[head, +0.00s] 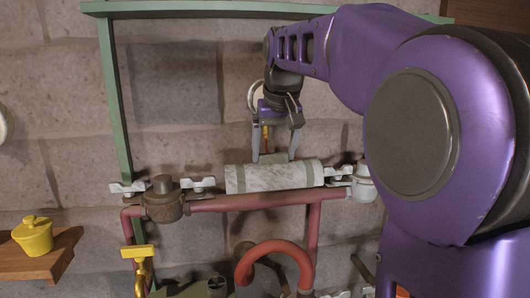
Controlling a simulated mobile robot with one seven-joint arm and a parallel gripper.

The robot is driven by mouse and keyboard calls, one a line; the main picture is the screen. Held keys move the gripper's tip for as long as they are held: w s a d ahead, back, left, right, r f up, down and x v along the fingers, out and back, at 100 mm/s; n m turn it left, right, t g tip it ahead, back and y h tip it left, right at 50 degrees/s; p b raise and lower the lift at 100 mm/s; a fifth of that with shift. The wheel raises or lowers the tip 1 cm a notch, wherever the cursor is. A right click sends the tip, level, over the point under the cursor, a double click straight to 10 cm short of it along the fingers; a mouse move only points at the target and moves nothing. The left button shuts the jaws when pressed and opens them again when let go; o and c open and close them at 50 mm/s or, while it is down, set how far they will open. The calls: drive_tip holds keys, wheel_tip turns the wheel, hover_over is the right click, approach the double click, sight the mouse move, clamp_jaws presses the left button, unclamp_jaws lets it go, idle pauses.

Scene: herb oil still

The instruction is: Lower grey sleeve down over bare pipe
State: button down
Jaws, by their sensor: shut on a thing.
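The grey sleeve (285,177), mottled with darker bands near its ends, lies level in the middle of the head view. My gripper (275,156) points down from above, its two fingers on either side of a small raised block on top of the sleeve, and it is shut on the sleeve. The reddish bare pipe (265,201) runs just below and along the sleeve, its lower part in plain sight. I cannot tell whether the sleeve touches the pipe or hangs slightly above it. The sleeve's underside is hidden.
A brown valve body (164,203) with pale wing nuts stands left of the sleeve, and a grey fitting (364,184) stands close to its right end. A green frame (113,100) borders the left and top. A yellow pot (33,237) sits on a wooden shelf.

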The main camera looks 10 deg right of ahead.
sight(270, 175)
drive_tip(key=shift+w+f+p, duration=0.1)
drive_tip(key=shift+w+f, duration=0.25)
drive_tip(key=shift+w, duration=0.35)
drive_tip(key=shift+w+f+p, duration=0.1)
drive_tip(key=shift+w+f, duration=0.25)
drive_tip(key=shift+w, duration=0.35)
drive_tip(key=shift+w+f+p, duration=0.1)
drive_tip(key=shift+w+f, duration=0.25)
drive_tip(key=shift+w, duration=0.35)
drive_tip(key=shift+f+b, duration=1.3)
drive_tip(key=shift+f, duration=1.6)
unclamp_jaws()
drive_tip(key=p+v, duration=0.2)
drive_tip(key=v, duration=1.5)
drive_tip(key=shift+r, duration=0.25)
